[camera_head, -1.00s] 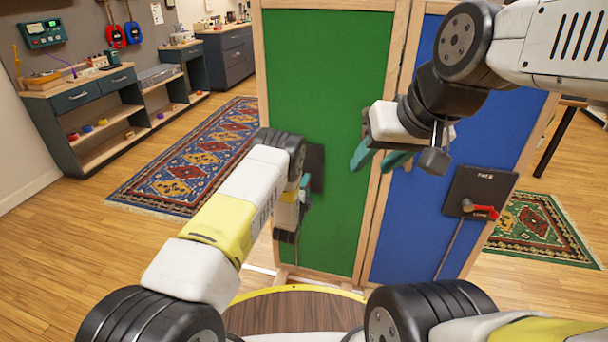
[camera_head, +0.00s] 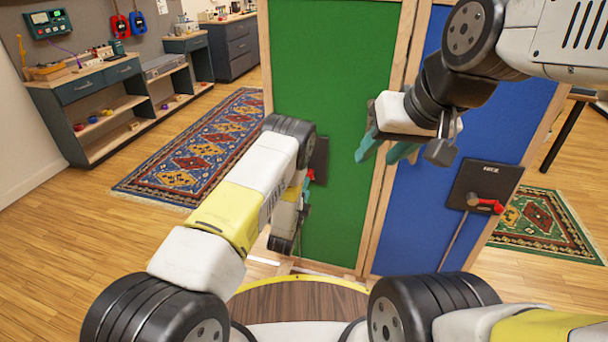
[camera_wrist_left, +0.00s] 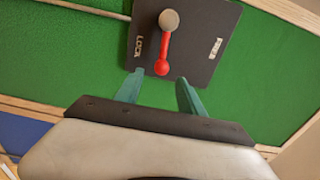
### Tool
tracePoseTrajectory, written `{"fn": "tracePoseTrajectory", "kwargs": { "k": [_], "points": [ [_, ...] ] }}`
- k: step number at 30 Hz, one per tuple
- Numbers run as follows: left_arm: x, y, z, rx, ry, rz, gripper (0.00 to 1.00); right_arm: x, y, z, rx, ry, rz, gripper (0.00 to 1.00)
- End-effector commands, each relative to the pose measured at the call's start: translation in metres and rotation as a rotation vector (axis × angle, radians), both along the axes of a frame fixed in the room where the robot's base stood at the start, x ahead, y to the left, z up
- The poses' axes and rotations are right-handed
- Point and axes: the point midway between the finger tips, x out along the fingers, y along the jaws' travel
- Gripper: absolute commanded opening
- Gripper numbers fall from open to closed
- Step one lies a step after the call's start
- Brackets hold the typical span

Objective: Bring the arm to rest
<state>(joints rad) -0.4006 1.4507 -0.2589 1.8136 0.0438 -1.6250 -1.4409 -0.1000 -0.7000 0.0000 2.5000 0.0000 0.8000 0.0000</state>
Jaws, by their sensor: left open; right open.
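My left gripper (camera_wrist_left: 160,85) is open, with its two teal fingers pointing at a black plate (camera_wrist_left: 205,25) on the green panel. The plate carries a lever with a grey pivot and a red handle (camera_wrist_left: 162,50). The handle's knob shows between the fingertips, with gaps on both sides; I cannot tell the depth between them. In the head view my left forearm and wrist hide most of this plate (camera_head: 320,160). My right gripper (camera_head: 384,152) is open and empty, held in front of the seam between the green and blue panels.
The green panel (camera_head: 340,70) and blue panel (camera_head: 425,215) stand in wooden frames close in front. The blue panel has a black plate (camera_head: 478,178) with a red lever handle (camera_head: 485,204). A workbench (camera_head: 105,85) and patterned rug (camera_head: 195,150) lie left; another rug (camera_head: 540,225) lies right.

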Motion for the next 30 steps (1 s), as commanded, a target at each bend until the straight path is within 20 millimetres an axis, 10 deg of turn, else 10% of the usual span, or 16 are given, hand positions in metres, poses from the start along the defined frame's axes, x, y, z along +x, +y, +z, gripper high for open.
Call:
{"fn": "tracePoseTrajectory", "kwargs": {
  "k": [8,17,30],
  "points": [
    [0.028,0.012,0.043,-0.095,0.083,0.053,0.46,0.0,0.0,0.0,0.0,0.0,0.0,0.41],
    [0.056,0.053,0.154,-0.389,0.341,0.193,0.46,0.0,0.0,0.0,0.0,0.0,0.0,0.41],
    [-0.027,0.113,0.309,-0.846,0.719,0.386,0.46,0.0,0.0,0.0,0.0,0.0,0.0,0.41]
  ]
}}
